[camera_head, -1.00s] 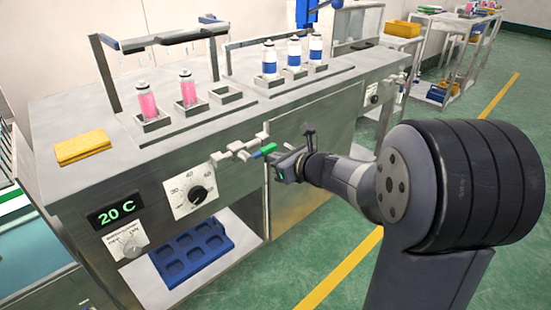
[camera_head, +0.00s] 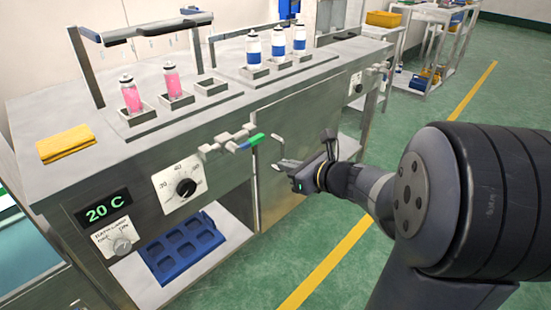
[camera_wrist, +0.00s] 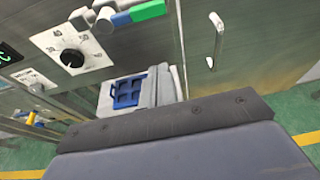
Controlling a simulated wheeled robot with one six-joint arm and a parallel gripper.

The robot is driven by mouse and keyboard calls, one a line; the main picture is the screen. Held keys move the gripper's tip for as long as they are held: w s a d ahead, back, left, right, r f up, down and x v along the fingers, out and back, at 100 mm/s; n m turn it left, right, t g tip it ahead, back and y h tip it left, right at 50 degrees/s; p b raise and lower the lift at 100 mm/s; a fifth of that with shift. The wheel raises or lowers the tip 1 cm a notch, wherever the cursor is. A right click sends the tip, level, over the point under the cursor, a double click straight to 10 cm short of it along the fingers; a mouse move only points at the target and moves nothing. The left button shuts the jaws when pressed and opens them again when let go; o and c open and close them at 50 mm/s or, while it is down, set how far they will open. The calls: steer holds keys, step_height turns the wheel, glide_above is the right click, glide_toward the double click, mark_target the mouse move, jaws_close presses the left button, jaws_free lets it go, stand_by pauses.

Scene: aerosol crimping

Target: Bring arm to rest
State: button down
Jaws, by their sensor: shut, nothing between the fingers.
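My gripper (camera_head: 286,166) is shut and empty in the head view. It is held out in front of the steel bench's (camera_head: 232,143) front panel, below and to the right of the green-handled valve (camera_head: 252,141) and apart from it. A metal door handle (camera_head: 281,148) shows just behind its tips. In the wrist view the green valve handle (camera_wrist: 148,10) is at the top and the door handle (camera_wrist: 217,42) is to its right. My arm reaches in from the lower right of the head view. The wrist view does not clearly show the fingertips.
Pink bottles (camera_head: 131,95) and blue-and-white bottles (camera_head: 277,44) stand in holders on the bench. A yellow cloth (camera_head: 66,144) lies at its left. A blue tray (camera_head: 183,248) sits on the lower shelf. Green floor (camera_head: 420,112) with a yellow line is open to the right.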

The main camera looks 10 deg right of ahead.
steer(key=shift+s+d+r, duration=0.1)
steer(key=shift+s+d, duration=0.1)
steer(key=shift+s, duration=0.15)
stand_by(0.3)
steer(key=b+x, duration=0.2)
steer(key=x, duration=0.7)
steer(key=s+a+f+m+g+y+p, duration=0.1)
steer(key=a+m+y, duration=0.5)
steer(key=m, duration=0.7)
steer(key=shift+s+a+f+g+p, duration=0.3)
steer(key=shift+s+f+p, duration=0.15)
steer(key=shift+s+p, duration=0.85)
steer(key=shift+w, duration=0.1)
